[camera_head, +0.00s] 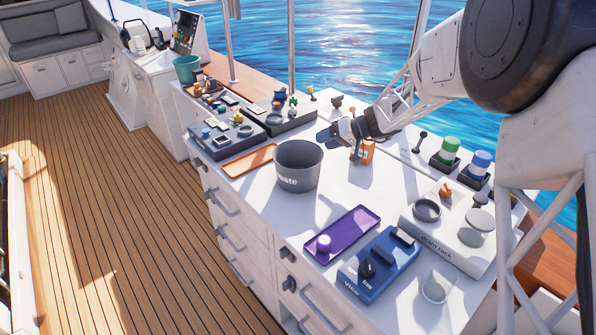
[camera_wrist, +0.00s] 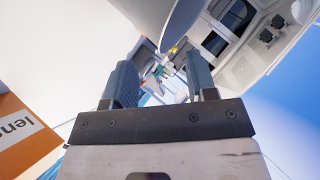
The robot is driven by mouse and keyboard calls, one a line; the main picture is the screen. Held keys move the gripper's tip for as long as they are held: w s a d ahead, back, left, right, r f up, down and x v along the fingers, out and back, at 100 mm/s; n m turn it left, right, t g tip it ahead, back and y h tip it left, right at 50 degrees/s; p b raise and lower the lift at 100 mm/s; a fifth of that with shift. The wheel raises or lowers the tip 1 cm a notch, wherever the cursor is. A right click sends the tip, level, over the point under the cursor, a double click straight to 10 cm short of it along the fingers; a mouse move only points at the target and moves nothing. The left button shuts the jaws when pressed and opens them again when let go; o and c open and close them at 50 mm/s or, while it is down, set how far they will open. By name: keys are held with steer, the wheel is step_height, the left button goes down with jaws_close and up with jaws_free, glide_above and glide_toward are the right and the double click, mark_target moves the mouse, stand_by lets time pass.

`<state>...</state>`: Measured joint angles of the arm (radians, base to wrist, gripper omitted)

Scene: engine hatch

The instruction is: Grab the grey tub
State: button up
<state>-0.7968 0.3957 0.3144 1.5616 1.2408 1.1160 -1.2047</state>
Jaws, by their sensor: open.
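The grey tub (camera_head: 298,170) is a round, open-topped container with "waste" lettered on its front. It stands upright on the white counter in the head view. My gripper (camera_head: 326,137) is at the tub's back right, close to its rim, with no clear hold on it. In the wrist view, my gripper (camera_wrist: 162,80) shows two blue-grey fingers spread apart with nothing clearly between them. A large curved grey surface fills the top of that view; I cannot tell for sure whether it is the tub.
An orange box (camera_head: 367,152), lettered "lens" in the wrist view (camera_wrist: 22,135), stands close beside my gripper. An orange tray (camera_head: 249,161) lies left of the tub. A purple tray (camera_head: 350,235) and a blue block (camera_head: 378,268) lie in front. Some bare counter lies right of the tub.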

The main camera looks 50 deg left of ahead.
mark_target(313, 146)
steer(key=shift+x, duration=2.1)
steer(key=shift+d+f, duration=0.1)
steer(key=shift+f, duration=0.05)
steer(key=shift+c, duration=0.2)
jaws_close()
